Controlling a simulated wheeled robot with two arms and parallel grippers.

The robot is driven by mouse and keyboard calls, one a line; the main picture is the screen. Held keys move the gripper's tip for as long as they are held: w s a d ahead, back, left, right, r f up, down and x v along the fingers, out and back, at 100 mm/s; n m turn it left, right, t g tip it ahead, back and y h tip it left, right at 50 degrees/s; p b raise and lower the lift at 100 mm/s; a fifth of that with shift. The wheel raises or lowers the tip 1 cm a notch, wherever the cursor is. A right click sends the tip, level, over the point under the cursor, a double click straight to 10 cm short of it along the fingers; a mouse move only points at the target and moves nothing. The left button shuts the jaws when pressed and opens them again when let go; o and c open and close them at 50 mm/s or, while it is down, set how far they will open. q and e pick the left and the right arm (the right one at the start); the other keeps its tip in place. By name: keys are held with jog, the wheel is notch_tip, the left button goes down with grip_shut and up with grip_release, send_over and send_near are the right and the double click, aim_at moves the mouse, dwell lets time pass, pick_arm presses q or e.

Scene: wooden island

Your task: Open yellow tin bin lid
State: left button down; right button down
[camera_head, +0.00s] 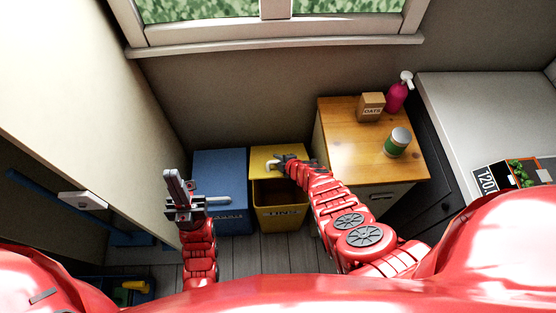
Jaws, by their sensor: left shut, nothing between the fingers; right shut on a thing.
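The yellow tin bin (281,218) stands on the floor against the back wall, with "TINS" lettering low on its front. Its yellow lid (262,153) is at the top, and a dark opening shows below the lid's front edge, so the lid looks partly raised. My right gripper (281,161) is at the lid's pale handle and shut on it; the fingers are small and partly hidden by the wrist. My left gripper (176,184) is shut and empty, pointing up in front of the blue bin, apart from the yellow bin.
A blue bin (220,170) stands directly left of the yellow one. A wooden-topped cabinet (345,130) is close on the right, carrying an oats box (371,107), a pink bottle (397,94) and a jar (397,142). A large pale panel (80,90) limits room at left.

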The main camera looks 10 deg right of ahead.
aim_at(278, 175)
jog(key=c, duration=1.1)
grip_release()
jog(key=shift+r, duration=0.1)
jog(key=shift+r+p, duration=0.35)
jog(key=shift+p, duration=0.1)
notch_tip(278, 175, up, 3)
jog(key=p, duration=0.3)
jog(key=shift+w+a, duration=0.1)
jog(key=shift+s+r+p, duration=0.15)
jog(key=shift+s+p, duration=0.25)
jog(key=shift+s, duration=0.15)
jog(key=s+p, duration=0.1)
jog(key=s, duration=0.1)
jog(key=s+p, duration=0.1)
jog(key=s, duration=0.2)
jog(key=s+p, duration=0.2)
jog(key=shift+s+a+r, duration=0.2)
jog(key=shift+s+a, duration=0.15)
jog(key=shift+s, duration=0.05)
jog(key=s, duration=0.2)
jog(key=s+p, duration=0.1)
jog(key=s, duration=0.4)
jog(key=shift+s+a+r+p, duration=0.1)
jog(key=shift+a+r+p, duration=0.1)
jog(key=shift+a+p, duration=0.2)
